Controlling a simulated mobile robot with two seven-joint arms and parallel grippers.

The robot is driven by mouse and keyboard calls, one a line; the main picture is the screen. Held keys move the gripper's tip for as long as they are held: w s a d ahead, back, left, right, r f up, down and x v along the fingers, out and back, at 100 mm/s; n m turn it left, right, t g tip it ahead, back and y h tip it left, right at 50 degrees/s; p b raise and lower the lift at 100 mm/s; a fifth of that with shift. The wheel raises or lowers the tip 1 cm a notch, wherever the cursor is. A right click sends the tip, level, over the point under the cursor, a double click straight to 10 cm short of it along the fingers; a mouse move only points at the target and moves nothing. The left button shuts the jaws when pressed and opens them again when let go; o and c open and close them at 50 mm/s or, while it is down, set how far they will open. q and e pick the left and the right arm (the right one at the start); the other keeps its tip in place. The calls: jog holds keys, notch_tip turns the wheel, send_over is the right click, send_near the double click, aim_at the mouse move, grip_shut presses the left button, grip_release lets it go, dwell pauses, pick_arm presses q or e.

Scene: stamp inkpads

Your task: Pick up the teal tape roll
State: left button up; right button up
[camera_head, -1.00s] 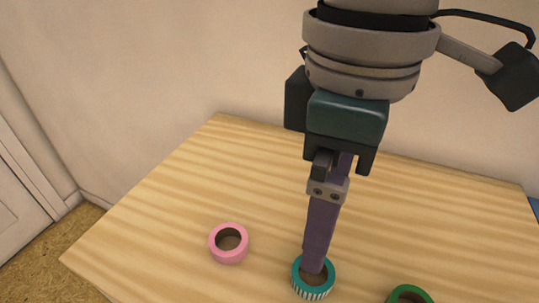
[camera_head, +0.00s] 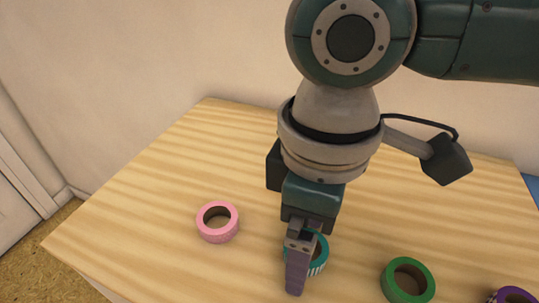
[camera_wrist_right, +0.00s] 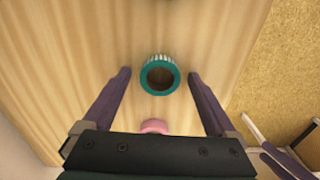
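The teal tape roll (camera_head: 321,256), with black and white stripes on its side, lies flat on the wooden table. My right gripper (camera_head: 296,286) is over it in the head view and hides its left part. In the right wrist view the roll (camera_wrist_right: 160,90) shows whole, between the lines of the two purple fingers. The right gripper (camera_wrist_right: 159,74) is open there, its fingers spread wider than the roll, with nothing held. I cannot tell the exact height of the fingertips above the table.
A pink tape roll (camera_head: 217,232) lies to the left of the teal one and a green roll (camera_head: 408,290) to the right. A purple roll (camera_head: 512,296) is cut off at the lower right. The table (camera_head: 150,210) is bare behind the rolls.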

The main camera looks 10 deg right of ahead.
jog(key=c, duration=1.3)
